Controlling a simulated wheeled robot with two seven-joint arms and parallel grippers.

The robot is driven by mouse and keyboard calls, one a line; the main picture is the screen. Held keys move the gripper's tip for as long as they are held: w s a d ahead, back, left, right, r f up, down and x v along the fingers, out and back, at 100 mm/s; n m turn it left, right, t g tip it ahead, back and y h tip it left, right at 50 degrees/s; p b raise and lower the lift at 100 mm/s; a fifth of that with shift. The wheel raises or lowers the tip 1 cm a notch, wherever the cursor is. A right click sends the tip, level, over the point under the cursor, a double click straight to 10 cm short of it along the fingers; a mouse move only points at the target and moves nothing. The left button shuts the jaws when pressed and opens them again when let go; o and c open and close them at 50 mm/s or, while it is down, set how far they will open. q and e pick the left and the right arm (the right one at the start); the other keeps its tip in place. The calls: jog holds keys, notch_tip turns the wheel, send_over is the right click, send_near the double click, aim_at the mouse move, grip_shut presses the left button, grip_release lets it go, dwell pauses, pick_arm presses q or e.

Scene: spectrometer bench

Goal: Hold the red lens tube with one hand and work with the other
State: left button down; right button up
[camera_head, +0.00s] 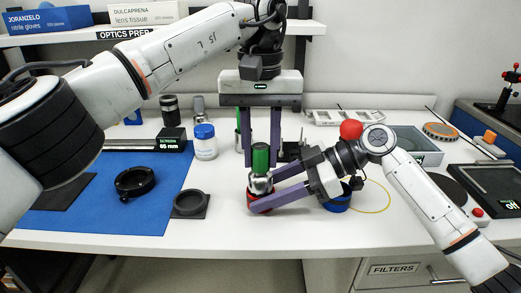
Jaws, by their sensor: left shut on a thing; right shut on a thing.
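The red lens tube (258,205) stands on the white bench near its front edge, mostly hidden by fingers. My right gripper (253,199) reaches in from the right, shut on the red tube low down. A silver part (260,184) with a green cylinder (260,158) above it sits upright on top of the tube. My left gripper (261,163) points straight down from above, its two fingers on either side of the green cylinder, shut on it. Whether the silver part is seated in the tube cannot be told.
A blue mat (150,215) at left bears a black ring (135,181). A black square holder (190,204) lies by its edge. A white jar with blue cap (205,142) stands behind. A blue ring-shaped part (337,204) sits beneath my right wrist. A grey tray (425,158) lies at right.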

pick_arm(q)
jog(key=shift+f, duration=0.15)
jog(key=shift+f, duration=0.6)
jog(key=shift+r, duration=0.95)
